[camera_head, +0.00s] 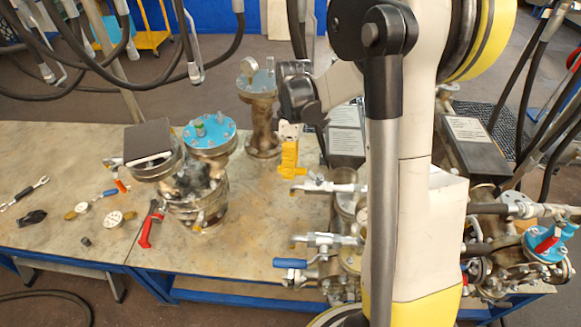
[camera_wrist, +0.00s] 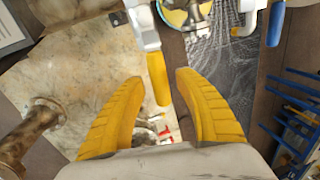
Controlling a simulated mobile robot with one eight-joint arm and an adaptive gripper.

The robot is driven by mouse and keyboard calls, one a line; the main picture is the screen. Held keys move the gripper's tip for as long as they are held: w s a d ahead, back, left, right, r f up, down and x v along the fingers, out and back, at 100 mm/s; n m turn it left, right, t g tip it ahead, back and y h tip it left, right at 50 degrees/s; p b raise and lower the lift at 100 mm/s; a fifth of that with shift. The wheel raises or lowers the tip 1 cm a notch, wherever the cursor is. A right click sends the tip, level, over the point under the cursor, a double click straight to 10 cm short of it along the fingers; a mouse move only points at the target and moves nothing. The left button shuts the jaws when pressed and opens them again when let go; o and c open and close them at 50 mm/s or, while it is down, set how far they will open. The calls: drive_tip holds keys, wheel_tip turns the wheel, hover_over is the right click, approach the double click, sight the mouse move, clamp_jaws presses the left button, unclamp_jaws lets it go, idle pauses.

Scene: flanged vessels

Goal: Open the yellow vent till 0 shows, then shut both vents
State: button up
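My gripper (camera_head: 289,158) has yellow fingers and hangs above the right part of the table. In the wrist view my gripper (camera_wrist: 158,82) is open, its two ribbed fingers apart. The yellow vent handle (camera_wrist: 157,77) shows between the fingertips, joined to a pale valve body (camera_wrist: 143,24); I cannot tell whether it touches them. A blue vent handle (camera_wrist: 275,25) shows at the upper right, and a blue handle (camera_head: 290,263) shows on the front pipework in the head view. My arm hides part of that pipework. No gauge reading is legible.
Flanged vessels with blue tops (camera_head: 210,130) (camera_head: 262,82) stand on the table (camera_head: 60,150). Loose gauges (camera_head: 114,218), a red-handled valve (camera_head: 147,228) and a wrench (camera_head: 26,194) lie at left. Black hoses (camera_head: 160,82) hang above. More pipework (camera_head: 520,255) stands at right.

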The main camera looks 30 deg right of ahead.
clamp_jaws()
drive_tip(key=w+d+m+t+b, duration=0.1)
drive_tip(key=d+m+t+b, duration=0.2)
drive_tip(key=d+m, duration=0.8)
drive_tip(key=shift+w+m+b, duration=0.15)
drive_tip(key=shift+m+b, duration=1)
drive_tip(key=shift+m, duration=1.95)
drive_tip(key=shift+o, duration=1.1)
unclamp_jaws()
